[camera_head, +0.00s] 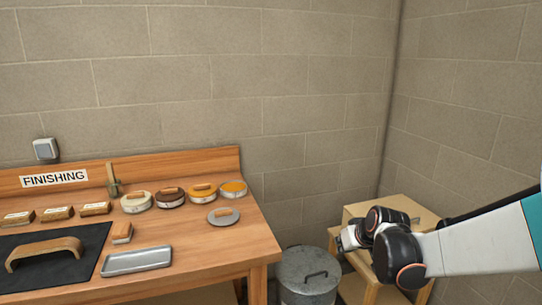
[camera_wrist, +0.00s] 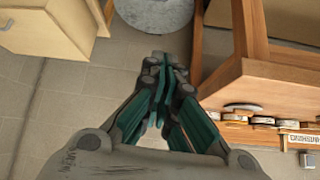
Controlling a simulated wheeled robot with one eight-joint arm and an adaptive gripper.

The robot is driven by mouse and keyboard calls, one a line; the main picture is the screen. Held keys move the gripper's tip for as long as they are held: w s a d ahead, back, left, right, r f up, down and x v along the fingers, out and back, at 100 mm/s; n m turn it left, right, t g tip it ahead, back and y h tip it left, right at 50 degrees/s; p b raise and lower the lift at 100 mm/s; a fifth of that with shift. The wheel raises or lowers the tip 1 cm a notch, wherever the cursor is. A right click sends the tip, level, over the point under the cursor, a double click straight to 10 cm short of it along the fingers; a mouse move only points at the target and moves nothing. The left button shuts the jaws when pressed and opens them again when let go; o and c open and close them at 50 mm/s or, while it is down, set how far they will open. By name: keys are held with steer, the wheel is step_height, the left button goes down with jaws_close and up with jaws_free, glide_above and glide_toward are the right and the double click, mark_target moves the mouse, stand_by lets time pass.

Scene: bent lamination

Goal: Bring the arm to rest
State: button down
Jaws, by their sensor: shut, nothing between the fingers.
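My gripper (camera_wrist: 160,75) is shut and empty in the wrist view, its dark and teal fingers together, pointing over bare floor towards the round grey bin lid. In the head view my arm (camera_head: 470,245) reaches in from the right edge. My gripper (camera_head: 345,238) is there at the arm's left end, in front of the small wooden cabinet and to the right of the bench. It is small and partly hidden by my wrist in that view. It appears to touch nothing.
A wooden bench (camera_head: 215,250) stands left, holding several tins, a grey tray (camera_head: 137,261) and a bent wooden piece (camera_head: 43,251) on a black mat (camera_head: 85,278). A lidded metal bin (camera_head: 308,272) stands beside it. A wooden cabinet (camera_head: 415,210) is in the corner.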

steer(key=s+a+r+m, duration=0.1)
steer(key=s+r, duration=0.3)
steer(key=s, duration=0.3)
steer(key=s+r, duration=0.4)
steer(key=s, duration=0.4)
steer(key=s+m+h, duration=0.1)
steer(key=s, duration=1.4)
steer(key=shift+s+f+g+h, duration=0.35)
steer(key=shift+f+g+h, duration=0.05)
